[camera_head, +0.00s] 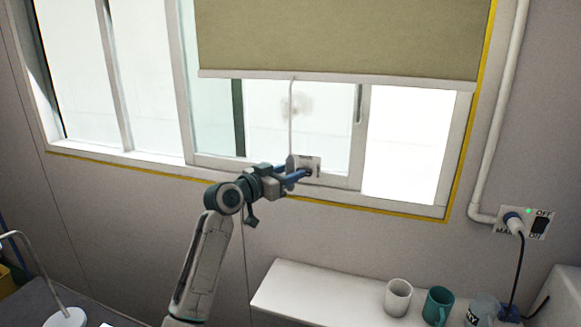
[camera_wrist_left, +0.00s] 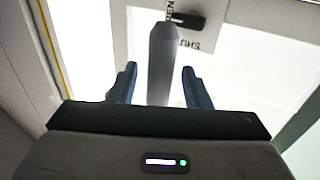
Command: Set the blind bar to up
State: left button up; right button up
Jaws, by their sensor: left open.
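The blind (camera_head: 340,35) is an olive-beige sheet over the upper right of the window. Its pale bottom bar (camera_head: 390,85) hangs level across the glass, partway down. A thin pale cord (camera_head: 291,115) hangs from the bar to a grey pull (camera_head: 290,162) at the window's lower frame. In the left wrist view the grey tapered pull (camera_wrist_left: 162,65) stands between the two blue fingers. My left gripper (camera_head: 301,174) is open around it, with a gap visible on both sides. My right gripper is not in view.
Behind the pull, a small white plate (camera_wrist_left: 190,28) with a black knob carries lettering, partly hidden. A white shelf (camera_head: 320,290) below holds a white cup (camera_head: 398,297) and a teal mug (camera_head: 437,306). A switch plate with a plug (camera_head: 515,222) is right.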

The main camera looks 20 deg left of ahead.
pick_arm(q)
jog(key=shift+w+d, duration=0.2)
jog(key=shift+w, duration=0.25)
jog(key=shift+c, duration=0.2)
